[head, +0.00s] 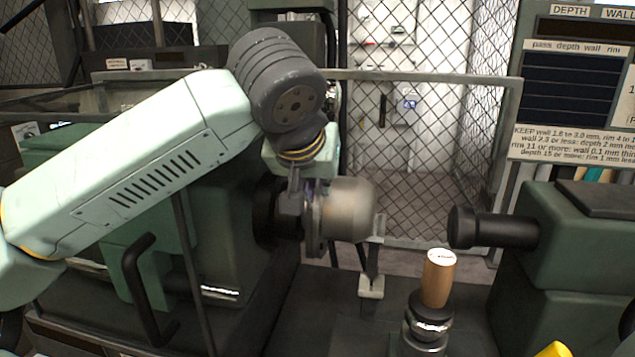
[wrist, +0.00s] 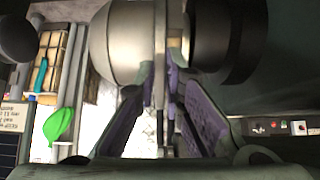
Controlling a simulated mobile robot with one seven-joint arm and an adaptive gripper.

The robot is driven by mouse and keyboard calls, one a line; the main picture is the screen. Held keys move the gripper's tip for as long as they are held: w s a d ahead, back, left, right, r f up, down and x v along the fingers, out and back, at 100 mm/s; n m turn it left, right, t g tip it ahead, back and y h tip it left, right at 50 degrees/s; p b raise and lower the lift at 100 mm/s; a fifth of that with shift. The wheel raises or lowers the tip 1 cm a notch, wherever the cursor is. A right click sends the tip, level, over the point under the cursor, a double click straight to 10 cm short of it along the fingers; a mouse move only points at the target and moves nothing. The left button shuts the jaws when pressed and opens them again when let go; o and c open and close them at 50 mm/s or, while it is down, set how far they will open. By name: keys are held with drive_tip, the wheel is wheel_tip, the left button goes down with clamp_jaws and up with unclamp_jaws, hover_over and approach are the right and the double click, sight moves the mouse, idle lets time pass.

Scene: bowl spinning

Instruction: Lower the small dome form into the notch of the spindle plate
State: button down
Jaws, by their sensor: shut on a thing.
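The small dome form (head: 347,208) is a dull silver dome with a flat flange, lying on its side with its round end to the right. My gripper (head: 293,207) is shut on it just behind the flange, on the left side. In the wrist view the dome form (wrist: 126,42) lies left of my gripper (wrist: 166,72), whose purple-padded fingers close on its narrow back part. The black spindle plate (head: 265,212) is close to the left of the fingers; it also shows in the wrist view (wrist: 232,35). The notch is hidden, so I cannot tell whether the form touches it.
A black tailstock (head: 492,229) points at the dome from the right, with a gap between. A tool rest (head: 373,270) stands just below and right of the dome. A wooden cylinder (head: 437,280) stands upright on a post in front. A mesh guard (head: 425,150) is behind.

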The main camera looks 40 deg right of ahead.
drive_tip(key=shift+w+f+b, duration=0.2)
drive_tip(key=shift+f+b, duration=0.15)
drive_tip(key=shift+f, duration=0.4)
drive_tip(key=c, duration=1.6)
unclamp_jaws()
drive_tip(key=shift+a, duration=0.1)
drive_tip(key=v, duration=0.8)
